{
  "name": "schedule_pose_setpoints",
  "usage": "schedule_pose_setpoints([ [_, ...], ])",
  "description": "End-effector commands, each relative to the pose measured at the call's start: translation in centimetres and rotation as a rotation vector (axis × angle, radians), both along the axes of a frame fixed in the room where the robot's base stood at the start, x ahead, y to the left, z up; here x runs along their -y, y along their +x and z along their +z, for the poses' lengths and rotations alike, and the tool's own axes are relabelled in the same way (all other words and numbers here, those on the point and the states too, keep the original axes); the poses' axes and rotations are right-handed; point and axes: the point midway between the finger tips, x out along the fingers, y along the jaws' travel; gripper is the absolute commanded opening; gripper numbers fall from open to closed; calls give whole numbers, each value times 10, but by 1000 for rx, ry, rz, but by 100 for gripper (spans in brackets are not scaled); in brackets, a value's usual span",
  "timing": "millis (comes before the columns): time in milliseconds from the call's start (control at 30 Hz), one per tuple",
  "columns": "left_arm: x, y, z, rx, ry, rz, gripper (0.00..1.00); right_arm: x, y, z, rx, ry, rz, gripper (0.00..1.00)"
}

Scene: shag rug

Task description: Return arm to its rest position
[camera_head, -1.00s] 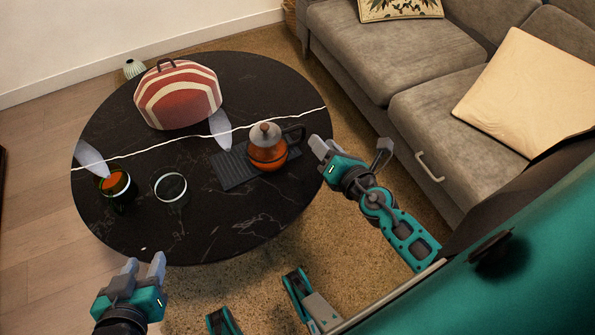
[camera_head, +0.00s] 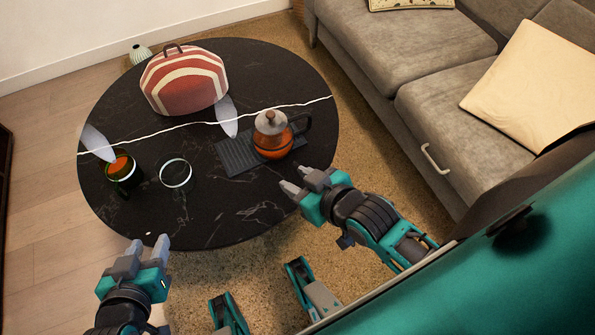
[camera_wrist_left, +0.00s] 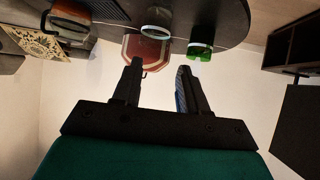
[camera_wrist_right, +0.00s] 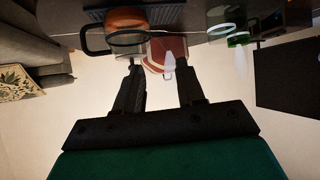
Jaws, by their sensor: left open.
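My left gripper (camera_head: 148,250) is open and empty at the lower left, in front of the near edge of the round black table (camera_head: 230,213). My right gripper (camera_head: 300,180) is open and empty near the table's right front edge, below the teapot. In the left wrist view the left fingers (camera_wrist_left: 157,82) stand apart with nothing between them. In the right wrist view the right fingers (camera_wrist_right: 160,82) also stand apart and empty.
The table holds a glass teapot (camera_head: 272,140) on a dark ribbed mat (camera_head: 238,160), a glass with orange content (camera_head: 122,168), a clear glass (camera_head: 176,175) and a red striped bag (camera_head: 184,85). A grey sofa (camera_head: 445,95) stands right. Rug shows around the table.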

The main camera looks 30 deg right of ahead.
Motion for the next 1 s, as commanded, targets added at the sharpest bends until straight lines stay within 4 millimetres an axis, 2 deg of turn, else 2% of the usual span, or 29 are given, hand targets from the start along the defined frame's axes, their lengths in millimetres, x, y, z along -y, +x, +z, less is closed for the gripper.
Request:
schedule_pose_setpoints([
  [133,-1,0,0,0,3,-2,43,-6,-3,0,-22,51,-5,39],
  [433,-1,-1,4,-3,4,-2,43,-5,-3,5,-21,48,-7,39],
  [567,-2,-2,25,-3,9,-1,43,-1,-5,24,-20,41,-13,39],
  [800,-16,-9,71,-3,30,26,43,12,-11,69,-22,17,-34,39],
  [1000,-24,-13,89,-2,43,44,43,18,-14,92,-13,2,-41,39],
])
